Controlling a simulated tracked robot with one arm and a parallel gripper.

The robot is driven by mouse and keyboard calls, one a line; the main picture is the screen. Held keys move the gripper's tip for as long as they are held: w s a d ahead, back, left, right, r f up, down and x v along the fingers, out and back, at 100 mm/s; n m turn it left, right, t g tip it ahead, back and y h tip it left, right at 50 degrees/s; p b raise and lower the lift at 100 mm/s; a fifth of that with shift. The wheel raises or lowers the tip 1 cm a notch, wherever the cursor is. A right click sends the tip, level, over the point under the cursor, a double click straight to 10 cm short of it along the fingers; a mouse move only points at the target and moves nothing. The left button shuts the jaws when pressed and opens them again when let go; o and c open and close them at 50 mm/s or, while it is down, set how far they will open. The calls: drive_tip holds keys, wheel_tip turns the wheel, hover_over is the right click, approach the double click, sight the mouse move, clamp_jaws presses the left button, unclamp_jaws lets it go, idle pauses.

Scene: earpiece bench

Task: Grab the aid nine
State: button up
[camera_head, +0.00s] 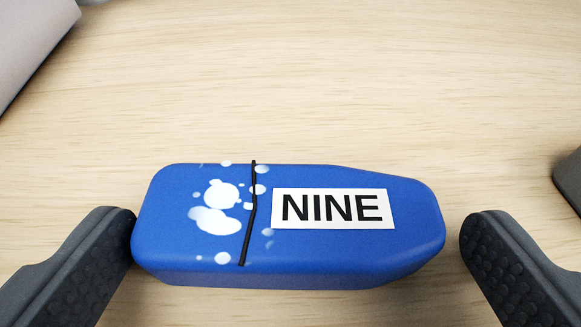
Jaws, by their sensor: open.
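The aid nine (340,245) is a blue, rounded block lying on the wooden table. It has a white label reading NINE, a thin black line across it and white spots on its left part. Its right end tapers. My gripper (298,245) is open, with one dark finger at the aid's left end and the other at its right end. The left finger is very close to the aid or touching it; I cannot tell which. A small gap shows between the right finger and the aid's right end.
A grey object (28,40) stands at the upper left, cut off by the picture edge. A dark object (569,180) is partly in view at the right edge. The light wooden table (320,80) is clear behind the aid.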

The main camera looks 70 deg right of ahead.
drive_tip(key=shift+d, duration=0.15)
drive_tip(key=c, duration=0.9)
drive_tip(key=shift+r, duration=0.2)
